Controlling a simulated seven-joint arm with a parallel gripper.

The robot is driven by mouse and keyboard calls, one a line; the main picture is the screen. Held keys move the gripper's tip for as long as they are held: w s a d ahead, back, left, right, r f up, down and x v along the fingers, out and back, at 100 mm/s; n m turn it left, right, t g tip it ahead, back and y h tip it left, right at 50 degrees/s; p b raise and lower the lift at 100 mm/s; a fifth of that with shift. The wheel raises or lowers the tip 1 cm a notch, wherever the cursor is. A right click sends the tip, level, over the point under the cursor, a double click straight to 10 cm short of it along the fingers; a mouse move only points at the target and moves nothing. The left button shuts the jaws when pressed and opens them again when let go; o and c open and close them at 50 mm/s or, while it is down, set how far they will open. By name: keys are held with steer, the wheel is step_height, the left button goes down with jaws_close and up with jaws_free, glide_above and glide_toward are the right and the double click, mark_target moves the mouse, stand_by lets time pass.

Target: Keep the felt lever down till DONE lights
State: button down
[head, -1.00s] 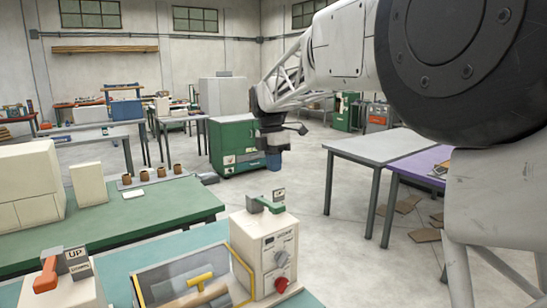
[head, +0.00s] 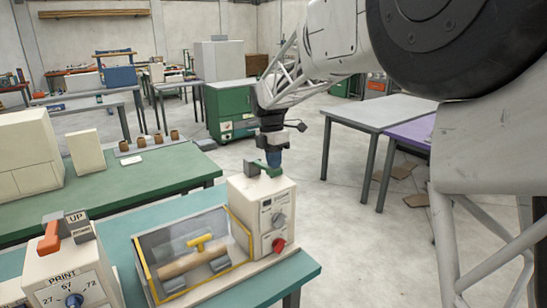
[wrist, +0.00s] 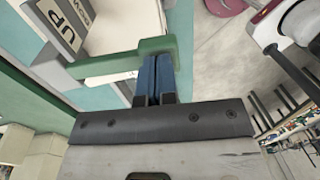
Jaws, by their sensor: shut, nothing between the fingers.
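A green lever (head: 266,172) sits on top of a cream control box (head: 245,205); I cannot read a name tying it to felt. My gripper (head: 274,160) is shut and empty, pointing down at the lever's right end. Its blue fingers (wrist: 156,76) meet beside the green block in the wrist view; I cannot tell whether they touch. The lever's position is unclear. I cannot make out a DONE light.
The box carries a grey knob (head: 278,220) and a red knob (head: 279,245). A yellow-framed clear cover (head: 158,250) stands left of it. Farther left, a PRINT box (head: 72,280) has an orange lever (head: 49,238). A teal bench (head: 295,268) bears them.

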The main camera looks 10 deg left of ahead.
mark_target(276, 176)
stand_by(0.3)
steer(key=shift+s+d+f+t+y, duration=0.2)
steer(key=shift+f+t+y, duration=0.2)
steer(key=shift+f, duration=0.25)
steer(key=shift+s+d+f+t+y, duration=0.15)
steer(key=shift+f+t+y, duration=0.25)
steer(key=shift+f, duration=1.1)
steer(key=shift+s+d+f, duration=0.1)
steer(key=shift+s+f, duration=0.05)
steer(key=shift+f, duration=0.3)
steer(key=shift+r, duration=0.1)
step_height(276, 176, up, 15)
steer(key=s+d, duration=0.1)
steer(key=shift+d, duration=0.15)
steer(key=shift+s+r, duration=0.1)
steer(key=shift+d, duration=0.1)
